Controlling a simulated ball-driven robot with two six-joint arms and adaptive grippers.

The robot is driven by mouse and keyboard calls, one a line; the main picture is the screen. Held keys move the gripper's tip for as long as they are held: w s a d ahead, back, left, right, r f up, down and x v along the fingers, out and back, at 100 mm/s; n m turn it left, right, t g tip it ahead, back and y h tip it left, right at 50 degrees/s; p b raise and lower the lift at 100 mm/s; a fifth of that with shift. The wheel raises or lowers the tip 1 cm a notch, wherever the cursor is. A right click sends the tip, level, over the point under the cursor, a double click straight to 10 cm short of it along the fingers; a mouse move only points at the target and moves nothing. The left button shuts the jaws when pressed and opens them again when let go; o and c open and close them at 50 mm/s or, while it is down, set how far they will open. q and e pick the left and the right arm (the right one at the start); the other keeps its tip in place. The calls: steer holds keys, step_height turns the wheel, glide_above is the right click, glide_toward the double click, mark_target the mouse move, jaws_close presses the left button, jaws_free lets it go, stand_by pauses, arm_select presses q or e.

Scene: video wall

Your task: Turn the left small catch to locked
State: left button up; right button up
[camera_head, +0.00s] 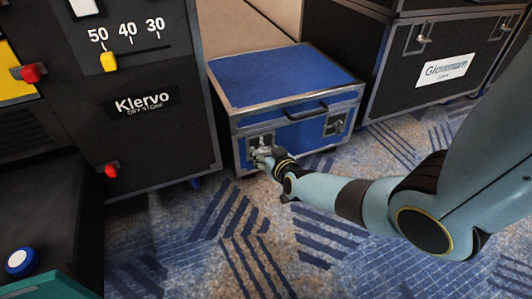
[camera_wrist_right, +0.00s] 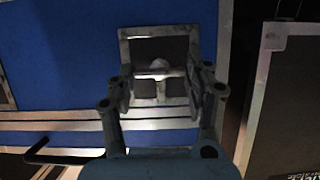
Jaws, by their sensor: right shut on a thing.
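The blue case (camera_head: 285,78) stands on the carpet with two small catches on its front, either side of a black handle (camera_head: 305,113). The left small catch (camera_head: 260,141) is a dark recessed plate in a metal frame, partly covered by my right gripper (camera_head: 262,153). In the right wrist view, the catch's pale turning piece (camera_wrist_right: 160,72) sits between the two fingers of my right gripper (camera_wrist_right: 162,92), which is shut on it. Its exact turn is hard to read in the dim light. The right small catch (camera_head: 336,124) is free. My left gripper is out of view.
A black cabinet (camera_head: 150,140) with a yellow slider and red knobs stands close on the left of the case. A large black flight case (camera_head: 400,85) stands at the right. Patterned carpet (camera_head: 250,240) in front is clear.

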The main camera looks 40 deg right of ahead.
steer(key=o, duration=1.2)
steer(key=v, duration=1.2)
steer(key=shift+f, duration=0.1)
steer(key=shift+s, duration=0.1)
